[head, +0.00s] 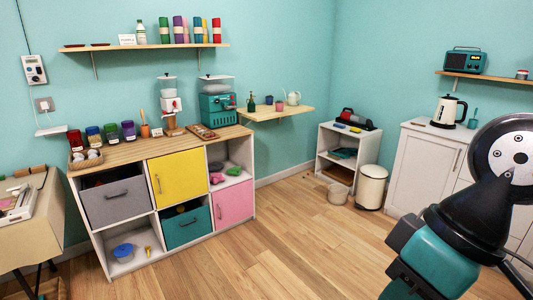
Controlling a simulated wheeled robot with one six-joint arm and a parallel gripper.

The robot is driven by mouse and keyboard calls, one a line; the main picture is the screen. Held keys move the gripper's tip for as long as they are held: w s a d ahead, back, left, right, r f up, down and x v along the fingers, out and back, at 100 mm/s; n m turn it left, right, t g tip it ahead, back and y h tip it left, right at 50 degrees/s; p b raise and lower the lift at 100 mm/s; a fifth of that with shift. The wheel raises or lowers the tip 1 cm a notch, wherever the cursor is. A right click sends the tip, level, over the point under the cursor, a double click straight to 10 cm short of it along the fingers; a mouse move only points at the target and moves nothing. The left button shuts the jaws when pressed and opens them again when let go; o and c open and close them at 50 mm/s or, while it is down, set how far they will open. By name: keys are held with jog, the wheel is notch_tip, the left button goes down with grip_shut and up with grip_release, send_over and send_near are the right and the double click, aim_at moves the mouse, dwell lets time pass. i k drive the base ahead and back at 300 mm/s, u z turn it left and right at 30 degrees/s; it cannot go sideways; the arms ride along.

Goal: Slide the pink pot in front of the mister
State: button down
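A small wooden wall shelf (272,113) in the middle of the head view bears several small things. A dark green bottle with a spray top, which looks like the mister (251,103), stands upright at its left. A small pinkish pot (279,106) stands to the right of it, apart from it. A small purple-blue pot (269,100) stands between them, a little farther back. These things are small in the picture, so fine detail is hard to tell. My arm shows at the lower right, far from this shelf. My gripper is not in view.
A cabinet with cubbies and coloured bins (177,175) stands left of the wall shelf. A white pitcher (293,98) is at the shelf's right. A low white shelf (335,168) and a cream bin (371,187) stand farther right. The wooden floor (290,240) is clear.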

aim_at(279, 107)
jog(key=z, duration=0.1)
jog(key=i, duration=2.65)
jog(key=z, duration=0.3)
jog(key=i, duration=2.6)
jog(key=z, duration=0.05)
